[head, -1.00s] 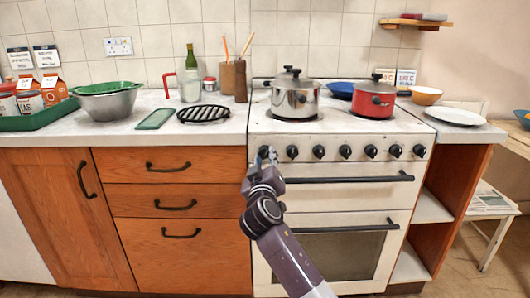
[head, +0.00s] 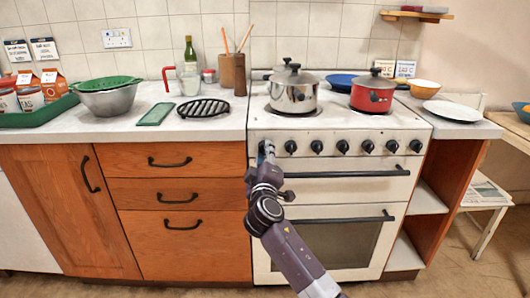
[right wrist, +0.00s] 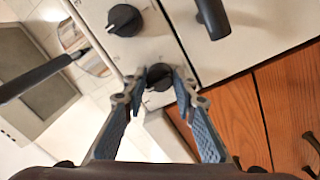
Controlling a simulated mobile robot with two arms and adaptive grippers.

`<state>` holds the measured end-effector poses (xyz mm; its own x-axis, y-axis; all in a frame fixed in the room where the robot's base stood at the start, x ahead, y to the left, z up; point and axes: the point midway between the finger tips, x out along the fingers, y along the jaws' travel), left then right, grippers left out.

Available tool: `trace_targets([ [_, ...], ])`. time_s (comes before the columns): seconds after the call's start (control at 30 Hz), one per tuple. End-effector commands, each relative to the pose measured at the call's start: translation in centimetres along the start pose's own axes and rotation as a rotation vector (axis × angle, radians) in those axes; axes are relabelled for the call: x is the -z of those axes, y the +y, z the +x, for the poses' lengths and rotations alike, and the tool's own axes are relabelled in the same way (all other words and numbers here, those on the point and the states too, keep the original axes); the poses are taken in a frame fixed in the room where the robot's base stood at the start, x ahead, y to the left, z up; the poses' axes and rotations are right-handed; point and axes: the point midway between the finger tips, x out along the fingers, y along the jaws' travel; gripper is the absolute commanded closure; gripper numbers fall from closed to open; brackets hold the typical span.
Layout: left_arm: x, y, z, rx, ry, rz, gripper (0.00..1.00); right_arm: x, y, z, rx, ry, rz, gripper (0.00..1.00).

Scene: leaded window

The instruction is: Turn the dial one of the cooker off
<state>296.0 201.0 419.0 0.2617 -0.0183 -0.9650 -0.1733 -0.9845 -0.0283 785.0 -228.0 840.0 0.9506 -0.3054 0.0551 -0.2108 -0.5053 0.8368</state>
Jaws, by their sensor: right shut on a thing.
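The white cooker (head: 345,145) has a row of several black dials on its front panel. The leftmost dial (right wrist: 158,76) sits between the fingertips of my right gripper (right wrist: 158,83) in the right wrist view. The gripper is shut on this dial, a finger on each side. In the head view my right gripper (head: 267,150) reaches up to the panel's left end and mostly hides that dial. The neighbouring dial (right wrist: 123,19) is clear of the fingers and has a pale pointer line. My left gripper is not in view.
Oven door handles (head: 350,172) run across the cooker front, close right of my gripper. Wooden drawers (head: 175,160) stand on the left. A steel pot (head: 293,95) and a red pot (head: 373,97) stand on the hob.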

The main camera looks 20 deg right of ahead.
Motion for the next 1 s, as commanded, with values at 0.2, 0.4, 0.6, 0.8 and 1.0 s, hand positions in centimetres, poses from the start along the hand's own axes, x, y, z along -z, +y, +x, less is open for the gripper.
trace_targets([
  [0.2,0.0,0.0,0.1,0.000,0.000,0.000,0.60,0.0,-0.1,0.0,0.001,0.001,-0.006,0.98],
  [0.4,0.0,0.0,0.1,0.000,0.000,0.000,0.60,0.0,-0.1,0.0,0.001,0.000,-0.005,0.64],
  [0.6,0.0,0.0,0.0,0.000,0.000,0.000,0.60,0.0,-0.1,0.0,0.001,0.000,-0.003,0.57],
  [0.8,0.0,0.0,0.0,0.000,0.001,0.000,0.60,0.0,-0.1,-0.2,0.001,0.000,-0.002,0.57],
  [1.0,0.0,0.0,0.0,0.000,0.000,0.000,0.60,0.0,-0.2,-2.5,0.002,0.001,-0.001,0.57],
])
